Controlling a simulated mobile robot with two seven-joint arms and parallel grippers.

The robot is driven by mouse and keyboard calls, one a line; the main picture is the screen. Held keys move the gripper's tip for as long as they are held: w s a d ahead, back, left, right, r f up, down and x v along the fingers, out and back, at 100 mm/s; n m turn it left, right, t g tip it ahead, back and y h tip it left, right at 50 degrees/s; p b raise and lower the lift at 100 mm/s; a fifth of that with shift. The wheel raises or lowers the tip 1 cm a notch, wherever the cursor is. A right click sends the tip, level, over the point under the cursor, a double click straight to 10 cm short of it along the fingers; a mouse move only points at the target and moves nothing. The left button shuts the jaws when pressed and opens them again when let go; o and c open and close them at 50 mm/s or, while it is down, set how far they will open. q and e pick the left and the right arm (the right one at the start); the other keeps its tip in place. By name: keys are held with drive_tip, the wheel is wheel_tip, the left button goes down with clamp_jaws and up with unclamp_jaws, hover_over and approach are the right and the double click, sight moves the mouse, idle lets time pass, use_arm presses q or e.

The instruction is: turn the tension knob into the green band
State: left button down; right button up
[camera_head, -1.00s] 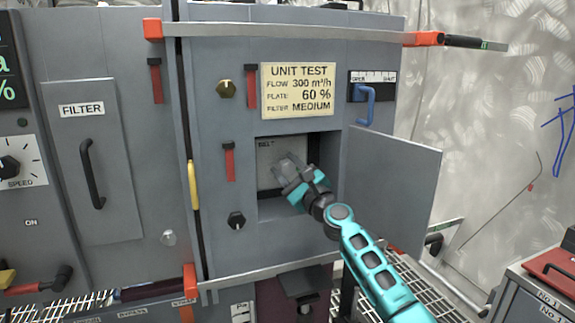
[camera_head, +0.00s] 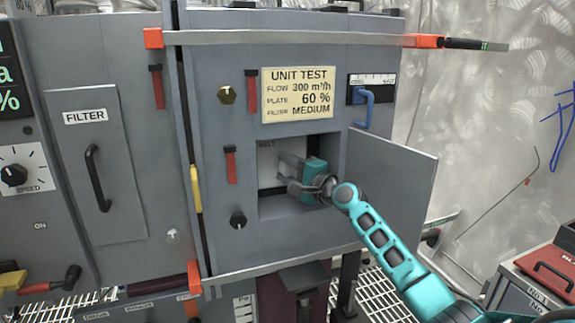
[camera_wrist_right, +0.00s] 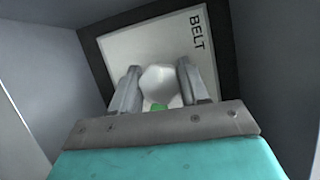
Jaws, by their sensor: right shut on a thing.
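The tension knob (camera_wrist_right: 160,84) shows in the right wrist view as a pale rounded knob on a white plate (camera_wrist_right: 150,45) marked BELT. A small green patch (camera_wrist_right: 159,106) shows just below the knob, partly hidden by it and the gripper. My right gripper (camera_wrist_right: 156,88) has one finger on each side of the knob and is shut on it. In the head view my right gripper (camera_head: 290,176) reaches into the open recess (camera_head: 285,207) and hides the knob. My left gripper is not in view.
The recess door (camera_head: 392,190) stands open to the right of my right gripper. A blue handle (camera_head: 368,107) is above it, and a black knob (camera_head: 238,220) is at the recess's lower left. Steel rails (camera_head: 290,33) cross the cabinet front.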

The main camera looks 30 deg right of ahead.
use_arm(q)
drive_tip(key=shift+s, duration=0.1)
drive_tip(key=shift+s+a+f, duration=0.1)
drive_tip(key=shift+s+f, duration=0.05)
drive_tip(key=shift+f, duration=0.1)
use_arm(e)
drive_tip(key=shift+n, duration=0.3)
drive_tip(key=o, duration=1)
drive_tip(key=shift+a, duration=0.1)
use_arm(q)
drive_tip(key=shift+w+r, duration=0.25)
